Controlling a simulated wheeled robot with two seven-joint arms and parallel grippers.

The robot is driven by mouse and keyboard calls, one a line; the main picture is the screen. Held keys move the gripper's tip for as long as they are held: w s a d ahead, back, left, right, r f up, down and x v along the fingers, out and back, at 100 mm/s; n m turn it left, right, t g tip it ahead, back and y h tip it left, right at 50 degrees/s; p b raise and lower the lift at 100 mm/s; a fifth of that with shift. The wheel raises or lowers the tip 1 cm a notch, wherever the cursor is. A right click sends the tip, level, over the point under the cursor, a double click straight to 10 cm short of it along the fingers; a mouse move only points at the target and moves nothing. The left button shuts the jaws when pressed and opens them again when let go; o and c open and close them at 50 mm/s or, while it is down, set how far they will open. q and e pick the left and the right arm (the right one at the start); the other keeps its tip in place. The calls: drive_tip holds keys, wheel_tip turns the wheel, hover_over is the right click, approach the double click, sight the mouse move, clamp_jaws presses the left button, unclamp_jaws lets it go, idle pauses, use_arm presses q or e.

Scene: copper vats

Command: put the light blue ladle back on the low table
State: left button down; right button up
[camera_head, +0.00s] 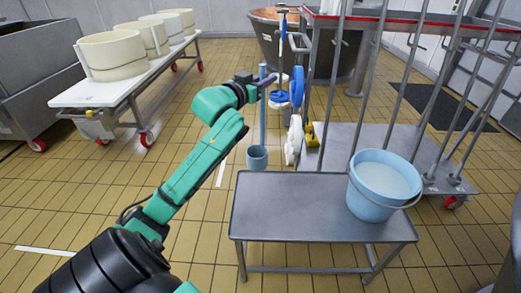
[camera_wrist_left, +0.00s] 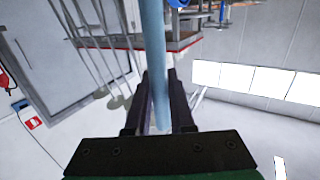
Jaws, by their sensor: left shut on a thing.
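The light blue ladle hangs upright, its cup (camera_head: 257,158) low beyond the back left corner of the low table. Its long handle (camera_head: 262,115) runs up to my left gripper (camera_head: 268,80). In the left wrist view the handle (camera_wrist_left: 153,45) passes between the two dark fingers (camera_wrist_left: 160,105), which are shut on it. The low table (camera_head: 290,205) is a grey metal top on legs, in the front middle of the head view. The cup appears apart from the table top, slightly above and behind its edge. My right gripper is not in view.
A light blue bucket (camera_head: 383,185) stands on the low table's right end; the left and middle of the top are bare. A metal rack with rails (camera_head: 400,140) stands behind. Blue and white brushes (camera_head: 290,100) hang near the ladle. A white cart (camera_head: 120,90) with tubs is at left.

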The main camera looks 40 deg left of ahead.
use_arm(q)
drive_tip(key=b, duration=0.2)
hover_over(261, 135)
drive_tip(key=w, duration=0.3)
drive_tip(key=f, duration=1)
drive_tip(key=shift+s+a, duration=0.15)
drive_tip(key=shift+s, duration=0.1)
wheel_tip(261, 135, down, 8)
drive_tip(key=shift+r+b, duration=0.2)
drive_tip(key=shift+b, duration=0.75)
drive_tip(key=c, duration=0.8)
unclamp_jaws()
drive_tip(key=shift+f, duration=0.1)
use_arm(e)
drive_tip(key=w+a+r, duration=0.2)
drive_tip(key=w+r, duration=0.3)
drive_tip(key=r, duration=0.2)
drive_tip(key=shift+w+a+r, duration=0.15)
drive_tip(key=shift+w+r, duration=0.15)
